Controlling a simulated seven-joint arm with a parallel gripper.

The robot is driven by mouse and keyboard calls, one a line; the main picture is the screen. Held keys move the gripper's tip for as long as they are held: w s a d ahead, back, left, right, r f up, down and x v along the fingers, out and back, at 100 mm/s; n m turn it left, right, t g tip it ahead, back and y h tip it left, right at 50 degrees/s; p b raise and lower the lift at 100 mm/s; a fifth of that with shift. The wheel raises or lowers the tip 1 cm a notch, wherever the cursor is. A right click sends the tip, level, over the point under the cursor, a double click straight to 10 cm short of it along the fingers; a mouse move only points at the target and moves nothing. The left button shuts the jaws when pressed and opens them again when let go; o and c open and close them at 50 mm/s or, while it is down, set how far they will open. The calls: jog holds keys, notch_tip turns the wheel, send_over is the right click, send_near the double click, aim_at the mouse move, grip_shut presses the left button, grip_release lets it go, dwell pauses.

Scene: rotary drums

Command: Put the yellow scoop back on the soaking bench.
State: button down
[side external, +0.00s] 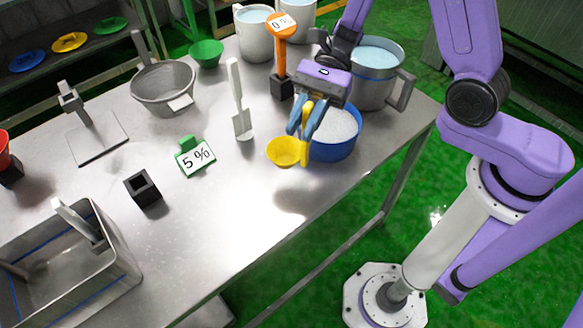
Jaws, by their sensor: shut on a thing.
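The yellow scoop (284,152) is at my gripper (305,132), with its handle upright between the blue-grey fingers. My gripper is shut on the handle and points down. The scoop's bowl hangs to the left of the fingers, at the left side of a blue tub (334,151) of white grains. I cannot tell whether the bowl touches the metal bench (225,225) or is slightly above it. The fingers hide part of the handle and of the tub's rim.
Close by stand a white spatula (240,110), an orange 0 % sign (282,52) in a black block, and a steel pot (376,78) of liquid. A green 5 % sign (196,158), a black square holder (143,190) and a strainer (163,88) are farther left. The bench's front middle is clear.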

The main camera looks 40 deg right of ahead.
aim_at(304, 146)
jog(key=shift+f, duration=3.7)
jog(key=c, duration=1)
grip_release()
